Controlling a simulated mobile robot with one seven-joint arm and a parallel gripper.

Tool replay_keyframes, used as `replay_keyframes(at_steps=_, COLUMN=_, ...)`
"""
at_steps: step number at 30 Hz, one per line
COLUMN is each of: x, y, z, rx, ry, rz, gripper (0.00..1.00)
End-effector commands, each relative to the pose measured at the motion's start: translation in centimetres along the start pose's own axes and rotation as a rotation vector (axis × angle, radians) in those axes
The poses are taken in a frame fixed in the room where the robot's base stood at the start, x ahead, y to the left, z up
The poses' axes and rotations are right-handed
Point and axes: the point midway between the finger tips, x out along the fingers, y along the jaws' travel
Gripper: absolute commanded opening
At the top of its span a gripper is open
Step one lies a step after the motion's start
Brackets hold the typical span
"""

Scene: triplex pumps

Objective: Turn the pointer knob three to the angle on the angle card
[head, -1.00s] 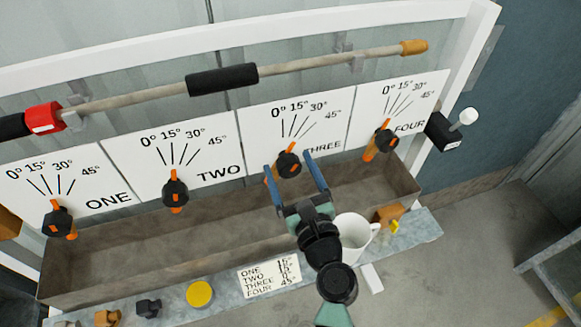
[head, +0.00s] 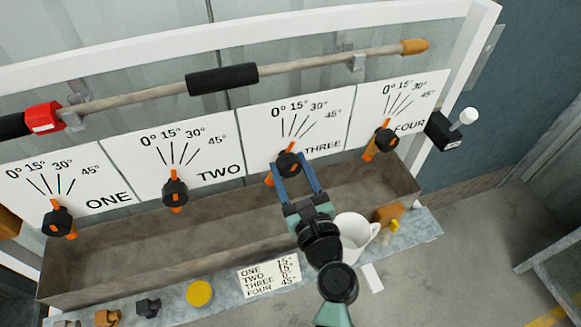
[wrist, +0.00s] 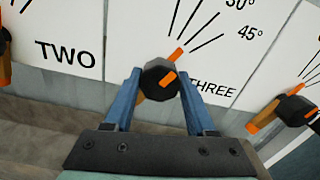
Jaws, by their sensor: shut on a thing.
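Pointer knob three (head: 288,163) is a black knob with an orange pointer, below the dial plate marked THREE (head: 318,120). My gripper (head: 292,163) has its blue fingers closed on both sides of this knob. In the wrist view, the knob (wrist: 159,80) sits between the fingertips. Its pointer tip leans up and right, roughly toward the 15° line; the exact angle is hard to tell. The angle card (head: 269,276) lies on the front ledge; its small print seems to read 0° for THREE.
Knobs one (head: 57,222), two (head: 175,193) and four (head: 386,140) flank knob three. A metal trough (head: 150,245) runs below them. A rod (head: 300,68) crosses above the plates.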

Motion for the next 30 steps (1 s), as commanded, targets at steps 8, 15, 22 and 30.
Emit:
replay_keyframes(at_steps=8, x=-0.06, y=0.00, z=-0.35, rx=-0.110, ry=0.003, rz=0.000, gripper=0.00)
replay_keyframes(at_steps=15, x=-0.08, y=-0.05, z=-0.42, rx=-0.279, ry=0.004, rz=0.000, gripper=0.00)
replay_keyframes(at_steps=22, x=-0.08, y=-0.08, z=-0.38, rx=-0.421, ry=0.005, rz=0.001, gripper=0.00)
replay_keyframes(at_steps=30, x=-0.09, y=-0.12, z=-0.34, rx=-0.515, ry=0.006, rz=0.001, gripper=0.00)
